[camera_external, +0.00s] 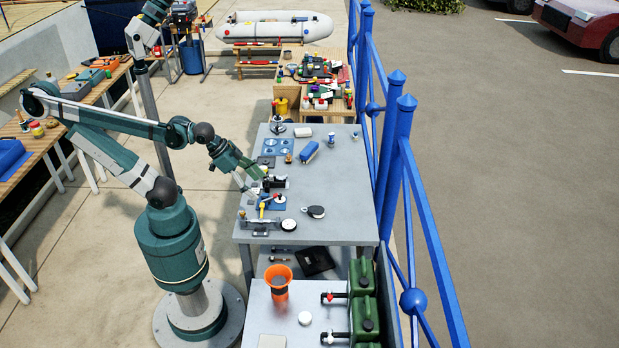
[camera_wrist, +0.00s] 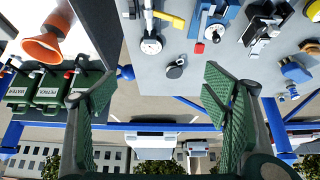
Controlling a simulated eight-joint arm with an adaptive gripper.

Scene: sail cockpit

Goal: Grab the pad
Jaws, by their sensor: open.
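I cannot tell for certain which thing is the pad. Possible candidates on the grey bench (camera_external: 345,190) are a white round disc (camera_external: 289,224) and a dark rounded piece with a pale edge (camera_external: 315,211). In the wrist view, a white round face (camera_wrist: 151,46) and a dark rounded piece (camera_wrist: 176,70) lie near the bench edge. My gripper (camera_external: 251,183) is above the bench's left side, left of both candidates. In the wrist view, its green fingers (camera_wrist: 154,86) are wide apart with nothing between them.
Blue-based fittings (camera_external: 270,203) and a black device (camera_external: 275,182) sit close to my gripper. A blue block (camera_external: 310,151) lies farther back. A blue fence (camera_external: 388,150) borders the right side. The bench's right part is clear.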

